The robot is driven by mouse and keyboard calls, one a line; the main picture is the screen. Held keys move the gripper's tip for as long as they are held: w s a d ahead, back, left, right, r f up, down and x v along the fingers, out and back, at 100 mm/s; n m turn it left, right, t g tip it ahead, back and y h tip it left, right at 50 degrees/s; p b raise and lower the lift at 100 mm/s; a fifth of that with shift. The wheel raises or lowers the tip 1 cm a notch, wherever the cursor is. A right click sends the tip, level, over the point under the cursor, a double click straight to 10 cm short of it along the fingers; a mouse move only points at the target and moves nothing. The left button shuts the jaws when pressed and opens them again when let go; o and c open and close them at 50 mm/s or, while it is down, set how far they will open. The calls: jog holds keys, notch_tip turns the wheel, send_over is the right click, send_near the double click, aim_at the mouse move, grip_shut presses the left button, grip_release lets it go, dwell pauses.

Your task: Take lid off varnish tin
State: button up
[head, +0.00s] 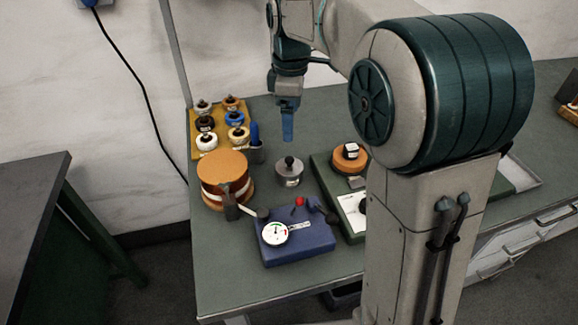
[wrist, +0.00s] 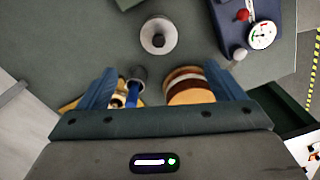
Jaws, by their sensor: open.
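The varnish tin (head: 289,178) looks like the small grey round tin in the middle of the bench, with a black knob on its grey lid (head: 289,164). The lid appears to be on the tin. In the wrist view the tin (wrist: 149,33) is seen from above, beyond my fingertips, with its dark knob near the middle. My gripper (head: 288,138) points down above the bench, above and behind the tin in the head view. In the wrist view my gripper (wrist: 158,74) has its two blue fingers wide apart. It is empty and apart from the tin.
A copper-coloured drum (head: 222,166) stands left of the tin, near a blue-handled tool (head: 254,134). A yellow tray (head: 194,134) holds several small spools. A blue gauge box (head: 311,243) sits in front. A green board (head: 321,168) with an orange roll (head: 345,163) lies right.

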send_over(289, 159)
jog(key=f, duration=0.8)
jog(key=shift+d, duration=0.2)
jog(key=shift+a+f, duration=0.15)
jog(key=shift+f, duration=2.55)
jog(key=c, duration=1)
